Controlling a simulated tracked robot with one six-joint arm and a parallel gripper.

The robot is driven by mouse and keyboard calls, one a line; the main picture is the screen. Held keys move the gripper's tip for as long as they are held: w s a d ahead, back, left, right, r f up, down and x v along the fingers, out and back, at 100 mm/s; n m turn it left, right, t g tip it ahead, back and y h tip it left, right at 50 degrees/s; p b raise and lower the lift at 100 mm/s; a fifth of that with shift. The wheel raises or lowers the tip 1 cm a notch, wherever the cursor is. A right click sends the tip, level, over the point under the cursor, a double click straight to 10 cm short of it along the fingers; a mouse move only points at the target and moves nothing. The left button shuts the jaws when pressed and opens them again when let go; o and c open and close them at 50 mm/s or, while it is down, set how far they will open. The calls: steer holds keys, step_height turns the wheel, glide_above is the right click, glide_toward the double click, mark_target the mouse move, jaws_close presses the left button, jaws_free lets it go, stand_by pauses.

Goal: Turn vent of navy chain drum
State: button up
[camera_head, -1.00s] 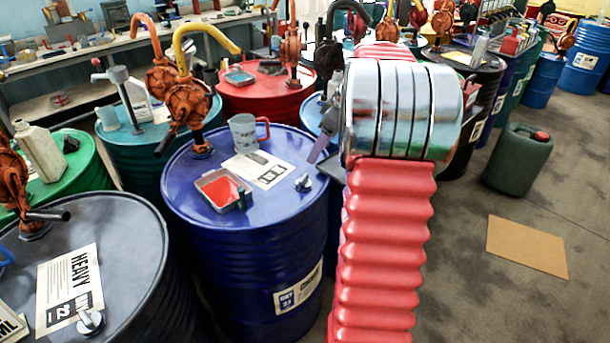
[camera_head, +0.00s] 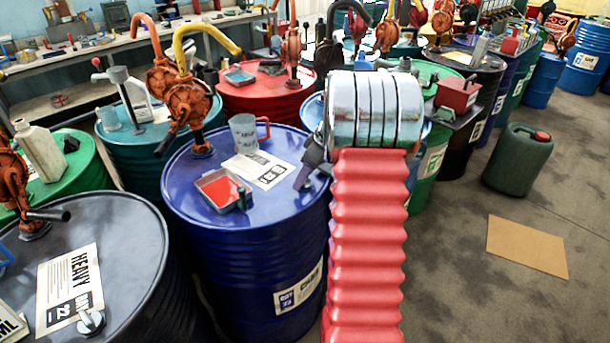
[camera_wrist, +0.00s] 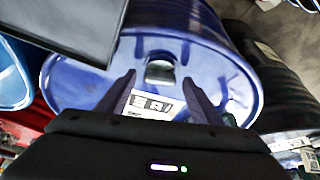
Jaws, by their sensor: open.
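The navy drum (camera_head: 275,225) stands upright left of my arm in the head view, with a label on its side. Its metal vent (camera_head: 307,184) sits on the right of the lid, partly beside my gripper (camera_head: 312,168), which is mostly hidden behind my arm. In the wrist view the navy lid (camera_wrist: 80,80) fills the middle. The vent (camera_wrist: 160,72) shows ahead of and between the two dark fingers of my gripper (camera_wrist: 158,85). The fingers are apart and nothing is between them but the view of the lid.
A dark grey drum (camera_head: 130,245) is at left.

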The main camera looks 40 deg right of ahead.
steer(key=c, duration=1)
steer(key=shift+a, duration=0.1)
steer(key=shift+c, duration=0.3)
